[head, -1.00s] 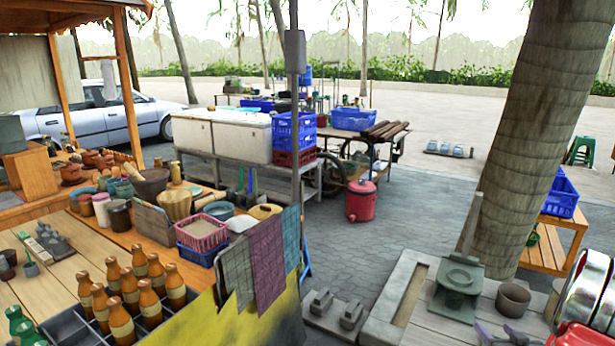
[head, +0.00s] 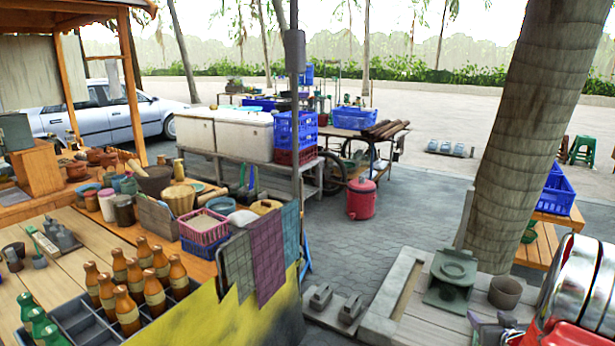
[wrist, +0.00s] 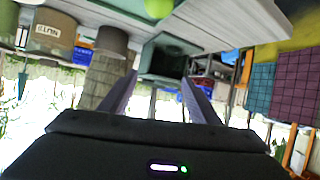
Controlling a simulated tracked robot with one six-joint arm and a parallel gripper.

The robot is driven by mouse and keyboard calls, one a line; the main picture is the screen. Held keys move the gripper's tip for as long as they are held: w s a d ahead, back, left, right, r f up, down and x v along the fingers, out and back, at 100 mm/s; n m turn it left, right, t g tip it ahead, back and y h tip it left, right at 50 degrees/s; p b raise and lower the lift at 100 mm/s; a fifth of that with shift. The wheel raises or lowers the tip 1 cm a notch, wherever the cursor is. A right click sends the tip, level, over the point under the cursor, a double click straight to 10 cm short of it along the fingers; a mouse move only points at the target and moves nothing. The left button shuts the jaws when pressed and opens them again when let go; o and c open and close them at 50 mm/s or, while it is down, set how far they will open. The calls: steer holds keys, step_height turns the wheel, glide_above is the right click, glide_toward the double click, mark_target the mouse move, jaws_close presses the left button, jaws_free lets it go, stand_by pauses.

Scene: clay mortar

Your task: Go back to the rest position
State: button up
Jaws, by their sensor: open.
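My gripper (head: 495,327) shows only in part at the lower right of the head view, above the right-hand table. In the wrist view its two purple-grey fingers (wrist: 160,80) stand apart with nothing between the tips. A dark green-grey stove-like box (wrist: 163,57) shows beyond them, and I see no contact. In the head view this green-grey stove (head: 451,278) sits on the table, with a brown-grey pot (head: 505,292) to its right. The wrist picture appears upside down.
A thick tree trunk (head: 545,120) rises behind the right-hand table (head: 405,325). A blue crate (head: 557,190) stands on a wooden bench at right. Paved ground (head: 390,225) lies open in the middle.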

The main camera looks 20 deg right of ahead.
steer(key=w+a+r+n+g, duration=0.1)
steer(key=w+a+r, duration=0.1)
steer(key=a+r, duration=0.8)
steer(key=w+a+r+g, duration=0.2)
steer(key=a+r, duration=0.3)
steer(key=a, duration=0.8)
steer(key=s+a+r+n+g+y, duration=0.1)
steer(key=s+a+y, duration=0.1)
steer(key=s+a, duration=0.4)
steer(key=s+a+n+g+y, duration=0.1)
steer(key=s+a, duration=0.5)
steer(key=a, duration=0.7)
steer(key=s+a+r+n+y, duration=0.1)
steer(key=s+a+y, duration=0.2)
steer(key=s+a, duration=0.3)
steer(key=a, duration=0.3)
steer(key=shift+s+a+r+n+g, duration=0.3)
steer(key=shift+s+n+g, duration=0.1)
steer(key=shift+c, duration=0.6)
